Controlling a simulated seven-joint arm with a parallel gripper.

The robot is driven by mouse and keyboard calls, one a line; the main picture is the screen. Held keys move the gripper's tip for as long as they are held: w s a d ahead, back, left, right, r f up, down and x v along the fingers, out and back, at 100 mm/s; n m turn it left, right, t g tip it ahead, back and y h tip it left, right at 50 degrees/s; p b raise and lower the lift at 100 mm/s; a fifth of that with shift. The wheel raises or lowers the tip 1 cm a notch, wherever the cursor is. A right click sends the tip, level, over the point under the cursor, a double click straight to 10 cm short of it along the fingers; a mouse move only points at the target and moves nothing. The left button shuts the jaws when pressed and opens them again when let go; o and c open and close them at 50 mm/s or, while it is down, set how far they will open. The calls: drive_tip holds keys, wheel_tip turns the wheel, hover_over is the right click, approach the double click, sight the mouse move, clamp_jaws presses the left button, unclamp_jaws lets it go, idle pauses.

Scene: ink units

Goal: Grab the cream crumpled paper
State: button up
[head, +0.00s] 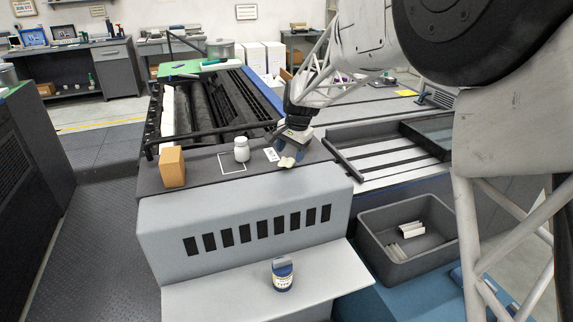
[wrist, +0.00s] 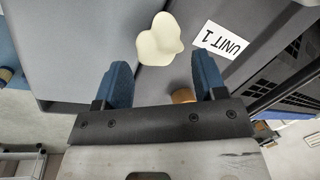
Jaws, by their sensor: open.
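The cream crumpled paper (head: 287,162) lies on the dark top of the grey machine, beside a white label card (head: 271,155). In the wrist view the cream crumpled paper (wrist: 160,40) sits just beyond the fingertips, roughly centred between them, with the "UNIT 1" label (wrist: 221,40) to its right. My gripper (head: 290,150) is close over the paper in the head view. The two blue fingers of my gripper (wrist: 162,72) are apart, with nothing held between them.
A white bottle (head: 241,150) and an orange-brown box (head: 172,167) stand left of the paper. A blue-and-white jar (head: 282,274) is on the lower front shelf. A grey bin (head: 375,240) with pale pieces stands at right. Dark rollers (head: 205,105) lie behind.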

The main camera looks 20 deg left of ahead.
sight(288, 159)
drive_tip(key=shift+a+f, duration=0.2)
drive_tip(key=shift+f, duration=0.7)
drive_tip(key=shift+a+f, duration=0.2)
drive_tip(key=shift+f, duration=0.65)
drive_tip(key=c, duration=0.7)
